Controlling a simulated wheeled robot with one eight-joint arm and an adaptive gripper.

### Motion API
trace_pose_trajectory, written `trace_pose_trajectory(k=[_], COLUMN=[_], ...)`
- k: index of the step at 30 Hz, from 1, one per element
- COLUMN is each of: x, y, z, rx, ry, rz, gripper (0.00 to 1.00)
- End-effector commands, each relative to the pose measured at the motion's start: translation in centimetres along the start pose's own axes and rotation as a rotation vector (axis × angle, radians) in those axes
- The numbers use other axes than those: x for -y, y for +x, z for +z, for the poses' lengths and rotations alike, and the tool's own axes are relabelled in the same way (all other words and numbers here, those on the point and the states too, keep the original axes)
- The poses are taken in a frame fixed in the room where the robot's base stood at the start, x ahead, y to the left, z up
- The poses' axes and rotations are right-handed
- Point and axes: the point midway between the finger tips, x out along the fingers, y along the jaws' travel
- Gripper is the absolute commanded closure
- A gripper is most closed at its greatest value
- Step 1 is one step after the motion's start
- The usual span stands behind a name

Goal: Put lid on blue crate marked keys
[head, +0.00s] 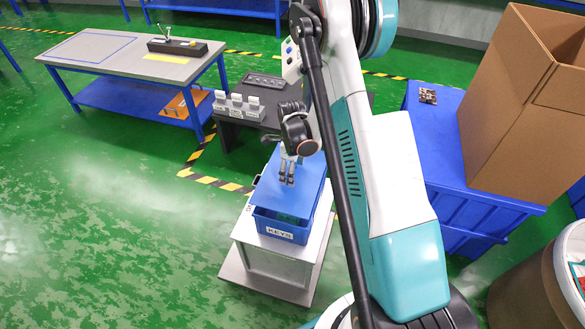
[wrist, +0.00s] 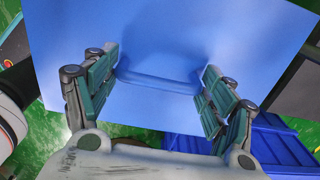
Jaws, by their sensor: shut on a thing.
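The blue crate (head: 265,222) marked KEYS stands on a small pale stand. Its label (head: 280,232) faces the camera, and something green shows inside through the front part of its opening. The flat blue lid (head: 262,190) is over the crate, covering the rear of the opening; I cannot tell whether it touches the rim. My gripper (head: 287,180) points down on the lid's middle. In the wrist view the lid (wrist: 200,30) fills most of the picture, and my gripper (wrist: 160,88) has its fingers at both ends of the lid's raised handle (wrist: 158,80), shut on it.
The pale stand (head: 270,262) has free green floor on its left. A dark table (head: 262,95) with small white labelled blocks (head: 237,105) is behind it. A workbench (head: 130,60) stands at the back left. A large cardboard box (head: 510,110) on blue containers (head: 440,160) is at the right.

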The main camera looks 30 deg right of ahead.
Motion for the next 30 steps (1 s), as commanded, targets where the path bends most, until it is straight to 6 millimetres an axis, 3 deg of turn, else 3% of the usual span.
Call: trace_pose_trajectory(k=[18, 30], x=[0.0, 0.0], y=[4.6, 5.4], z=[0.0, 0.0], rx=[0.000, 0.000], ry=[0.000, 0.000], rz=[0.000, 0.000], gripper=[0.59, 0.59])
